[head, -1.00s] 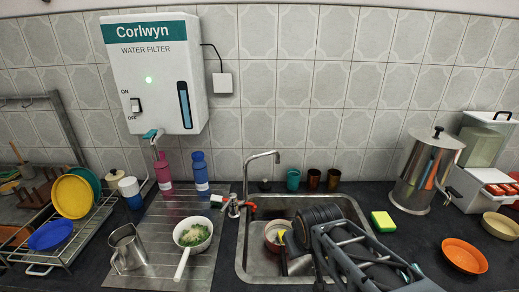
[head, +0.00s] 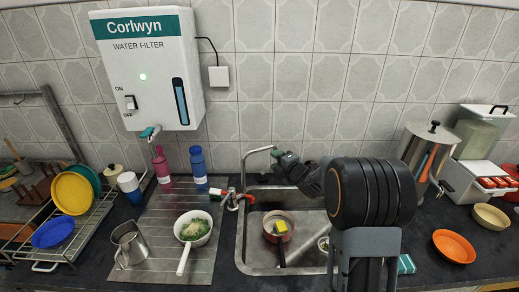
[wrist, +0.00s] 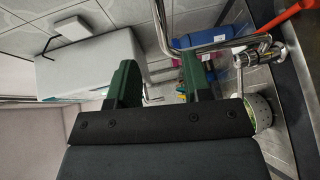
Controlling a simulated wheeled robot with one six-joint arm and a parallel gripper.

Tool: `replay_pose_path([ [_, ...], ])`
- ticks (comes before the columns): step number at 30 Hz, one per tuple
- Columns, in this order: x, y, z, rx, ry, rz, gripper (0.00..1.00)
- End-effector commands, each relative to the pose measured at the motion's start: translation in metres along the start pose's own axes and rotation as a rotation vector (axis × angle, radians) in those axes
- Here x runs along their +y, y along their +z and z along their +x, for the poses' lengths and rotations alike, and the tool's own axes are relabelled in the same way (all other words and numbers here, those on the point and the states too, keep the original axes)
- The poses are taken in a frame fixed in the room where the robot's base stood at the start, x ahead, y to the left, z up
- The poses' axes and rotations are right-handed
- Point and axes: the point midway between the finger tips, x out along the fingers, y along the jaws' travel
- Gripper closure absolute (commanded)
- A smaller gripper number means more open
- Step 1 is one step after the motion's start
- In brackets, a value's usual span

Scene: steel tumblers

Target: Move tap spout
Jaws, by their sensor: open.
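The tap spout (head: 258,151) is a thin steel pipe that rises at the back left of the sink and bends right over it. My gripper (head: 281,157) is open close to the spout's free end.
The steel sink (head: 257,258) holds a pan with something yellow in it (head: 281,231). A pink bottle (head: 161,167) and a blue bottle (head: 198,163) stand left of the tap, under the water filter (head: 150,70). My arm hides the counter behind the sink's right side.

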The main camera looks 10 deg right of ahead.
Motion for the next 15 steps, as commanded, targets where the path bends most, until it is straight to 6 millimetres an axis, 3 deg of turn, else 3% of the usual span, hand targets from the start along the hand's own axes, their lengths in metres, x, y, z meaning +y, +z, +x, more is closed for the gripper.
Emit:
replay_pose_path([
  [9, 0.002, -0.001, 0.062, 0.0, -0.002, 0.003, 0.55],
  [15, 0.001, -0.001, 0.093, -0.001, -0.003, 0.004, 0.55],
])
